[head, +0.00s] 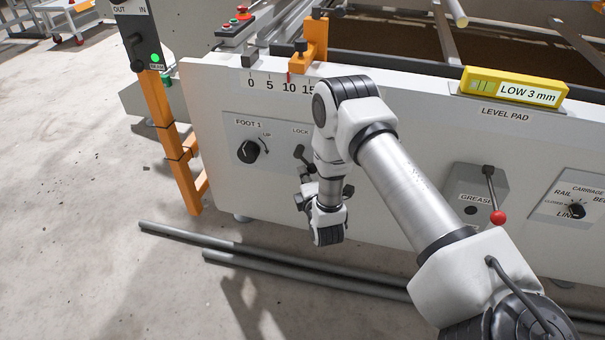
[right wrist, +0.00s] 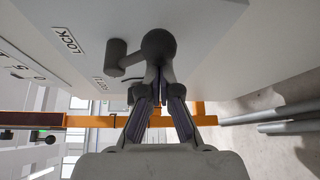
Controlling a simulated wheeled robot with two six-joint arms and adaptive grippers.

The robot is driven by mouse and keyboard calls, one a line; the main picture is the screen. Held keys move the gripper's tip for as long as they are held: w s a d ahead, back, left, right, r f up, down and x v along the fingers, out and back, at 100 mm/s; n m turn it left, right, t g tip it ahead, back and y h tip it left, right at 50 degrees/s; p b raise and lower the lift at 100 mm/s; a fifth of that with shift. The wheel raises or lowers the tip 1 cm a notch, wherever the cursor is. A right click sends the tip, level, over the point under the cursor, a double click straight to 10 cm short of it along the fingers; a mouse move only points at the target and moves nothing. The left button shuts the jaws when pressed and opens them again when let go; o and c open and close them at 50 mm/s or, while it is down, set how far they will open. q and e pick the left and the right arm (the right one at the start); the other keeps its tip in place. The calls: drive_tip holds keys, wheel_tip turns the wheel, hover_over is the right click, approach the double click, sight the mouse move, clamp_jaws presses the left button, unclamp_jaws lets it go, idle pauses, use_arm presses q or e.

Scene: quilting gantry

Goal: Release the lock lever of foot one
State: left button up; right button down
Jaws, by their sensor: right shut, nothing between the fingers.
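The FOOT 1 panel (head: 240,130) is on the front face of the machine. Its lock lever (head: 300,152) is dark grey and sits under the word LOCK, partly hidden by my right arm. In the right wrist view the lever (right wrist: 120,57) shows a cylindrical part and a round end, near a LOCK label. My right gripper (right wrist: 159,82) is shut and empty, with its fingertips right at the round end; I cannot tell whether they touch. In the head view my right gripper (head: 305,196) is mostly hidden by its wrist. My left gripper is out of view.
A black UP knob (head: 248,151) is left of the lever. A grease lever (head: 492,195) with a red ball is to the right. A yellow level (head: 512,86) reads LOW 3 mm. An orange post (head: 170,140) stands left; pipes (head: 280,255) lie on the floor.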

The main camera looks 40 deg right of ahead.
sight(312, 164)
drive_tip(key=r+n+g+p, duration=0.1)
drive_tip(key=n+p, duration=0.1)
drive_tip(key=p, duration=0.3)
drive_tip(key=s+d+r+n+g+p, duration=0.1)
drive_tip(key=n+p, duration=0.1)
drive_tip(key=p, duration=0.3)
drive_tip(key=s+r+n+g+p, duration=0.1)
drive_tip(key=g+p, duration=0.1)
drive_tip(key=p, duration=0.3)
drive_tip(key=shift+d+r+n+h, duration=0.15)
drive_tip(key=shift+d+n+h, duration=0.2)
drive_tip(key=shift+n+h, duration=0.05)
drive_tip(key=shift+p, duration=0.3)
